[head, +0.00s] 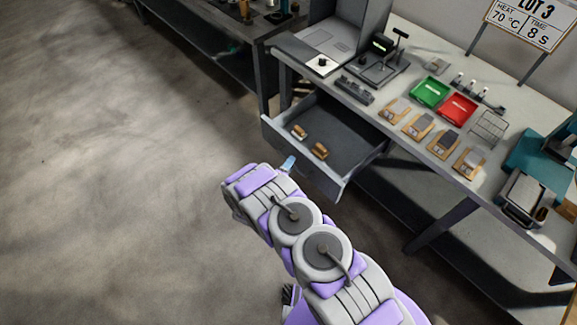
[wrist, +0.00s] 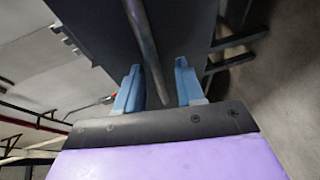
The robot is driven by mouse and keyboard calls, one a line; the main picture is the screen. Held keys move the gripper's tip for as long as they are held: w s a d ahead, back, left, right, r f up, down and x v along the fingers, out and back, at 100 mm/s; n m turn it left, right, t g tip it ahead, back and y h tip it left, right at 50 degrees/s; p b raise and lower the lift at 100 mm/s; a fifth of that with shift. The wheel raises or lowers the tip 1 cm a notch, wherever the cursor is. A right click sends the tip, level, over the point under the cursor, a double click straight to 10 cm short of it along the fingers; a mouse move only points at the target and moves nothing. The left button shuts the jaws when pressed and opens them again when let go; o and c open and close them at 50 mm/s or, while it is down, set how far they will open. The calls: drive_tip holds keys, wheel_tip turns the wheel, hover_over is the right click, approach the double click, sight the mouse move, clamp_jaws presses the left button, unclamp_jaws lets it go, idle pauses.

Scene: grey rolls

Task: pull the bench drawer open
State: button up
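The grey bench drawer (head: 345,128) stands pulled well out from under the bench top, with its inside showing. Two small tan and brown pieces (head: 319,150) lie in it. My gripper (head: 288,163) is in front of the drawer's front panel, with one blue fingertip showing in the head view. In the wrist view my gripper's two blue fingers (wrist: 158,88) are apart. The grey bar handle (wrist: 147,45) runs between them, with a gap visible at least on the right side. The dark drawer front (wrist: 95,25) lies behind the bar. Contact with the bar cannot be told.
The bench top (head: 415,75) holds a green tray (head: 430,92), a red tray (head: 459,107) and several blocks on tan boards. A dark table (head: 225,40) stands at the upper left. A lower shelf (head: 400,200) runs beneath the bench. The floor (head: 110,190) at left is clear.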

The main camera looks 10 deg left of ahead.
drive_tip(key=shift+s+a, duration=0.1)
drive_tip(key=p+v, duration=0.3)
drive_tip(key=v, duration=1.4)
drive_tip(key=shift+a+f, duration=0.1)
